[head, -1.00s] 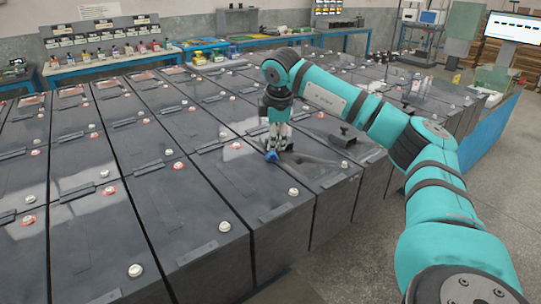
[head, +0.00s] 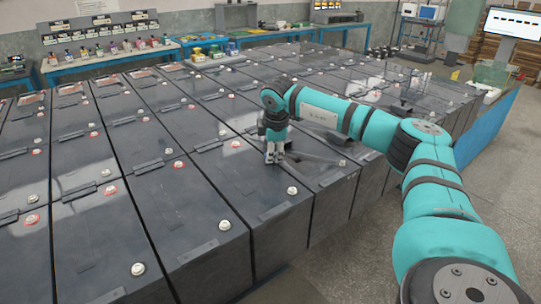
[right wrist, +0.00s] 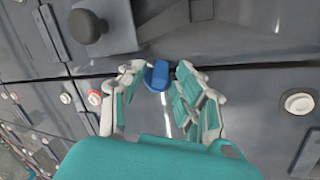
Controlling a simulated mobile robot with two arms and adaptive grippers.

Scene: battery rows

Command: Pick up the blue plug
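The blue plug (right wrist: 158,76) shows in the right wrist view, upper middle, between the fingertips of my right gripper (right wrist: 159,72). There is a small gap on each side of the plug, and the fingers look open around it. In the head view my right gripper (head: 273,156) points down over a dark battery top, and the plug is hidden behind its fingers. My left gripper is in neither view.
Rows of dark batteries (head: 185,205) with white and red-ringed caps fill the floor ahead. A dark bar with a round black knob (right wrist: 87,26) lies close to the gripper. Blue workbenches (head: 110,66) stand at the back.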

